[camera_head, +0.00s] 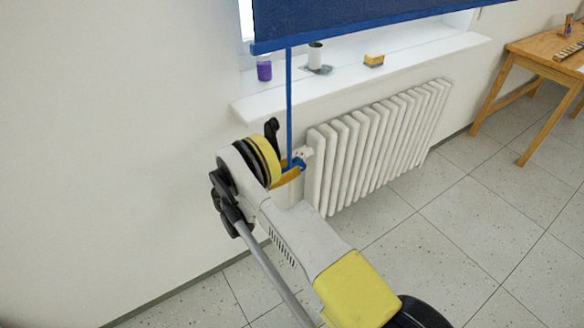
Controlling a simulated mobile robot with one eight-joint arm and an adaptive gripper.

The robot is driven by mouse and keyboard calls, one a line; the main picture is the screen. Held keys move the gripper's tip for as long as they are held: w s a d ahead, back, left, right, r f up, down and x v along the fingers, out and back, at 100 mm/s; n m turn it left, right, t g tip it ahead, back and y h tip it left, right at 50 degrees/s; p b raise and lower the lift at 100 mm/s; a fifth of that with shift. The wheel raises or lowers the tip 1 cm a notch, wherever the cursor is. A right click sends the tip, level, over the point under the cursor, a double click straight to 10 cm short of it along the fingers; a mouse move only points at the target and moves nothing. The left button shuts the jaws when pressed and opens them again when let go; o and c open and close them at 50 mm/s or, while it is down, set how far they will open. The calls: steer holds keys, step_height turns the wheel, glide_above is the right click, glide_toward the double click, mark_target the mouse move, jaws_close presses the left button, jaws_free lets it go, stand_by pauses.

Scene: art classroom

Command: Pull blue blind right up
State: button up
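The blue blind (350,20) hangs across the window at the top, its straight lower edge above the white sill. A thin blue pull strip (289,100) hangs from its lower edge, past the sill's front, to a small blue end piece (296,163). My gripper (290,170) is at this end piece, left of the radiator. My yellow and grey wrist hides most of the gripper, so I cannot tell whether its fingers are closed around the piece or only beside it.
A wooden table (540,50) is at the right. The floor between is clear.

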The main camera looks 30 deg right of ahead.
steer(key=shift+d, duration=0.3)
jaws_close()
step_height(320, 180, up, 14)
steer(key=p, duration=0.5)
steer(key=shift+r, duration=0.2)
jaws_free()
